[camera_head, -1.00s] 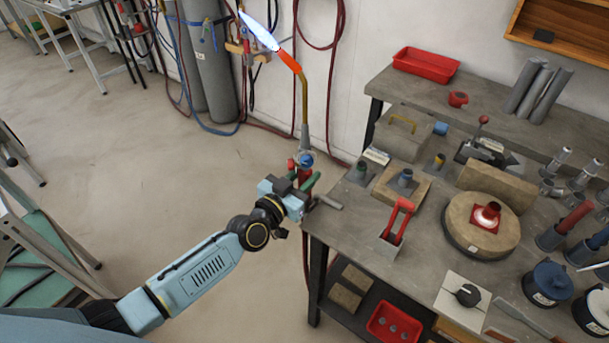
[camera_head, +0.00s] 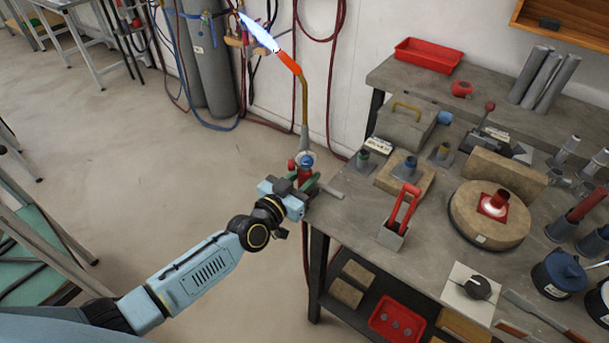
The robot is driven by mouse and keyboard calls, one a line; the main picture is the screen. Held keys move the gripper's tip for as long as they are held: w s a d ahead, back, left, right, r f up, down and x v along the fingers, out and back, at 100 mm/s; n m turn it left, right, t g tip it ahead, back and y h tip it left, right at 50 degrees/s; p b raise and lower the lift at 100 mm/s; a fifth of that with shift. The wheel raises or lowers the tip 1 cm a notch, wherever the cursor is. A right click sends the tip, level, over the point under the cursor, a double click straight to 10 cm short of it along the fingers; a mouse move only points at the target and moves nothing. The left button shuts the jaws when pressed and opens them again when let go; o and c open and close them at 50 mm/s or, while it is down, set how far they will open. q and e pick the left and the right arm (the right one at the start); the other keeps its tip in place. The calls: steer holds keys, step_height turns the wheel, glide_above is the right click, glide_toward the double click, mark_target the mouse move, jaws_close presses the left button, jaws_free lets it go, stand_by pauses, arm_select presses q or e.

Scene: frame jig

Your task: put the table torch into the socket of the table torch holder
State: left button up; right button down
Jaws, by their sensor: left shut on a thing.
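My left gripper (camera_head: 290,192) is shut on the table torch, around its lower body beside the table's near left corner. The torch stands about upright. Its brass neck (camera_head: 304,102) rises to an orange-red tip (camera_head: 289,62), with a long white-blue flame (camera_head: 258,32) pointing up and left. Its red and blue valve parts show just above the jaws, which hide part of the body. I cannot tell which. My right gripper is out of view.
A toolbox (camera_head: 406,130) stands behind the sockets. Hoses hang on the wall. The floor left of the bench is clear.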

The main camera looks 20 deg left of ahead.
arm_select(q)
steer(key=shift+f+b, duration=0.6)
steer(key=shift+f, duration=0.05)
stand_by(1.1)
steer(key=o, duration=1.1)
steer(key=shift+c, duration=0.2)
steer(key=shift+o, duration=0.4)
steer(key=shift+f, duration=0.2)
steer(key=p+v, duration=0.1)
steer(key=v, duration=1.1)
steer(key=shift+r+p, duration=0.25)
steer(key=shift+p, duration=0.05)
